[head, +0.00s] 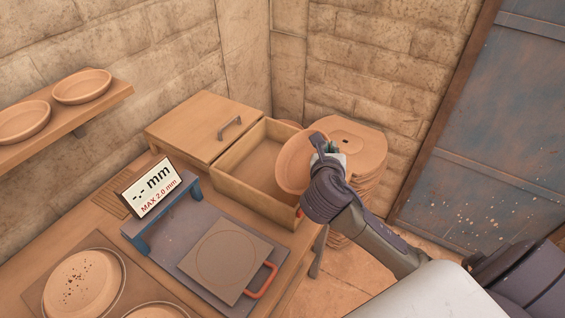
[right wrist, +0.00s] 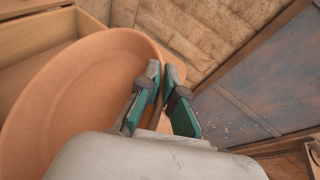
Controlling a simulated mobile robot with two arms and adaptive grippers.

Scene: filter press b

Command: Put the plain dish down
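A plain terracotta dish (head: 294,163) is held tilted, nearly on edge, by my right gripper (head: 329,152). In the right wrist view the dish (right wrist: 62,95) fills the left side, and the right gripper's fingers (right wrist: 161,84) are shut on its rim. In the head view the dish is in front of the right end of the open wooden box (head: 232,168) and beside a stack of round clay pieces (head: 362,148). Part of the dish is hidden behind my gripper. My left gripper does not show.
A gauge stand with a display (head: 151,191) and a square plate with a red handle (head: 226,258) are on the bench. A speckled dish (head: 82,283) sits at the lower left. Two plain dishes (head: 82,86) rest on a wall shelf (head: 105,104). A blue door (head: 490,130) is at right.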

